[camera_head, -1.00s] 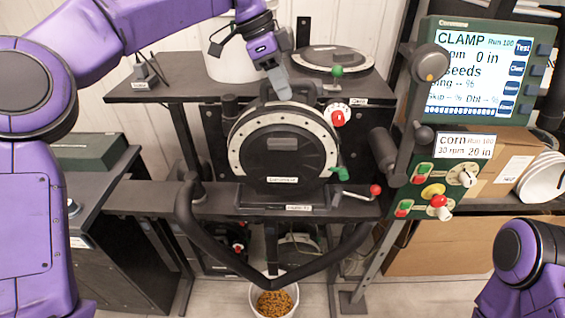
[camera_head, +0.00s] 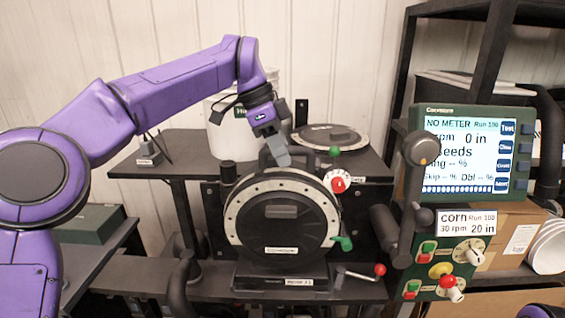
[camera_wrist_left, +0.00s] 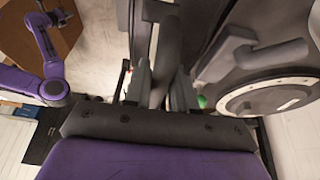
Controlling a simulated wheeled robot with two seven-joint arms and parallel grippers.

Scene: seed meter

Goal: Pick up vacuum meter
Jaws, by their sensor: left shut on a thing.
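The vacuum meter (camera_head: 282,225) is a round black housing with a pale dotted ring, a red-knobbed dial (camera_head: 338,182) and a green lever (camera_head: 342,243). It is upright in the head view, just above or on its stand (camera_head: 285,277); the exact gap is hard to tell. My left gripper (camera_head: 276,152) comes down from above and is shut on the meter's top handle. In the left wrist view the dark handle (camera_wrist_left: 166,55) lies between the two grey fingers. My right gripper is not in view; only a bit of purple arm shows at bottom right.
A flat disc (camera_head: 328,137) and a white bucket (camera_head: 228,135) stand on the shelf behind. At right are a monitor (camera_head: 470,150) reading "NO METER" and a control panel (camera_head: 445,260). A red-knobbed crank (camera_head: 380,270) is close to the stand's right.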

